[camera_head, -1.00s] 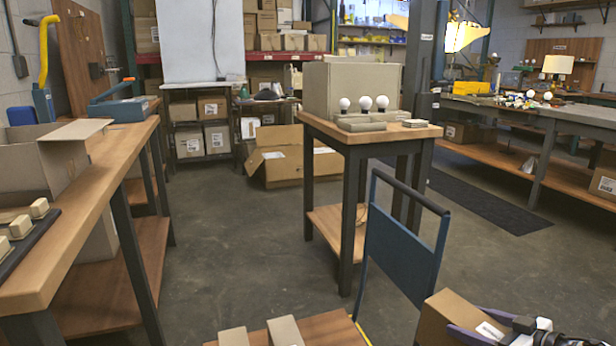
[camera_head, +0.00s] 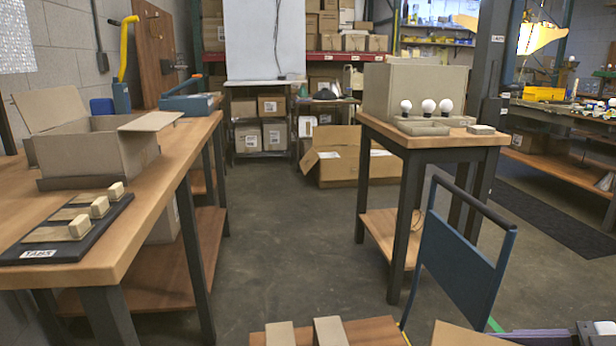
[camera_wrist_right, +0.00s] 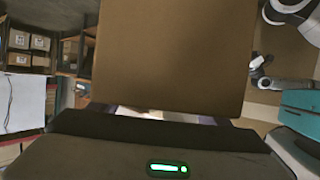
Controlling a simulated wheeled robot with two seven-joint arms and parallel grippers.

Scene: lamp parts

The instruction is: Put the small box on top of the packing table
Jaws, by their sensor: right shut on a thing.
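The small box (camera_head: 465,335), plain brown cardboard, shows only its top part at the bottom right edge of the head view. It fills the upper middle of the right wrist view (camera_wrist_right: 170,55), close in front of the gripper. My right gripper (camera_head: 545,338) is shut on it, its fingers mostly hidden. A long wooden table (camera_head: 160,215) at left bears an open carton (camera_head: 95,150) and looks like the packing table. The held box is well to the right of this table and apart from it. My left gripper is not seen.
A black board (camera_head: 65,228) with several small blocks lies on the left table's near part. A smaller table (camera_head: 430,138) with bulbs and a cardboard box stands right of centre. A blue-framed cart (camera_head: 465,250) is in front. Open floor lies between the tables.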

